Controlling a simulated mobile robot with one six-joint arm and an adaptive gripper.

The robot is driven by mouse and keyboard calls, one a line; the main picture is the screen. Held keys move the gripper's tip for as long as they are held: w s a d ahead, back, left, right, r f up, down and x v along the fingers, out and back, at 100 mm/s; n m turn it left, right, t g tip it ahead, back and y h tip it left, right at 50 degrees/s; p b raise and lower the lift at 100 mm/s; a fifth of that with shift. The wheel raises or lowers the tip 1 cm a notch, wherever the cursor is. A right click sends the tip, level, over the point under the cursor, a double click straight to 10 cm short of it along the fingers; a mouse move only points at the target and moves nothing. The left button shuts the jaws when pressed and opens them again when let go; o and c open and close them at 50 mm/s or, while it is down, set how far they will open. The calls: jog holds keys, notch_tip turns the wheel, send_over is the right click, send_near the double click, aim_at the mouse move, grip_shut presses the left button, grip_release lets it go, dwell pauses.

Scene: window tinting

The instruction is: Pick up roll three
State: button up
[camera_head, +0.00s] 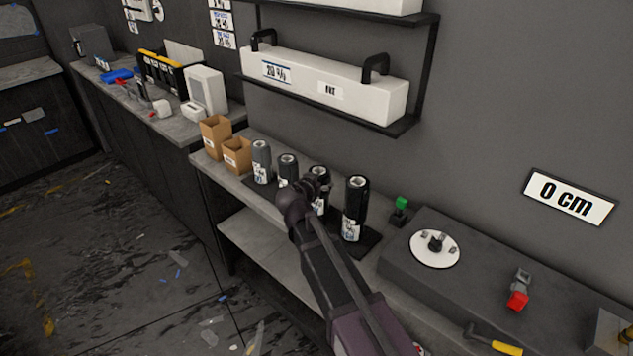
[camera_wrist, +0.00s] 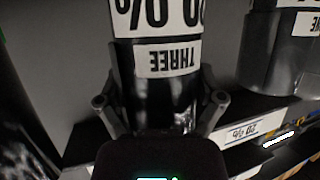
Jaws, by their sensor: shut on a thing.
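Roll three is a dark cylinder with a white label reading "THREE", upside down in the wrist view (camera_wrist: 168,60). It stands upright between the two fingers of my gripper (camera_wrist: 160,95), which is shut on it. In the head view roll three (camera_head: 319,174) is the third from the left in a row of rolls on the bench. My gripper (camera_head: 312,188) is at its near side and hides part of its body and label. Whether its base touches the rack cannot be seen.
Cardboard boxes (camera_head: 215,135) are further left. A shelf with a long white box (camera_head: 330,88) hangs above. A green-topped switch (camera_head: 401,205) is to the right.

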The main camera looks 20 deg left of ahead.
notch_tip(320, 180, up, 8)
jog(key=p, duration=0.7)
jog(key=shift+r, duration=0.1)
dwell(0.5)
jog(key=shift+r+p, duration=0.1)
jog(key=shift+p, duration=0.25)
notch_tip(320, 180, up, 14)
jog(key=p, duration=1.4)
jog(key=shift+s, duration=0.2)
jog(key=shift+s, duration=0.1)
